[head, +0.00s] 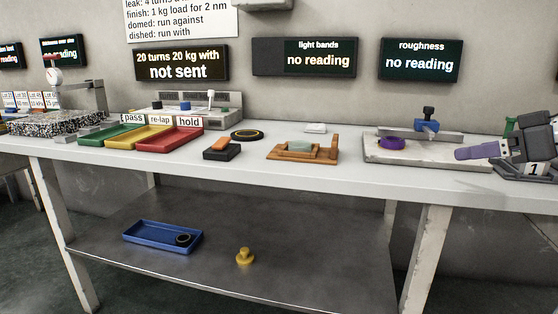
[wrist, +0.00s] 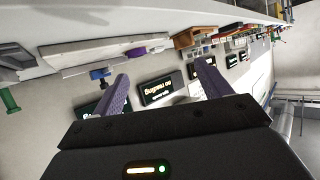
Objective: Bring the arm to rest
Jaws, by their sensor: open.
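My gripper (head: 478,152) is at the right end of the bench in the head view, in front of the wall and near the grey block (head: 413,150) with the purple ring. One purple finger shows there, pointing left, with nothing in it. In the wrist view my gripper (wrist: 162,70) has its two purple fingers wide apart and empty. Between them are the wall and a dark display (wrist: 162,88). The bench (wrist: 60,25) appears upside down along the top of that view. The rest of my arm is outside the head view.
A purple ring (head: 391,143) and a blue clamp (head: 427,122) are close left of my gripper. A green-handled stand (head: 511,126) is beside it. A wooden fixture (head: 304,152), black-orange block (head: 222,149) and red tray (head: 170,139) stand farther left. The bench front (head: 350,176) is clear.

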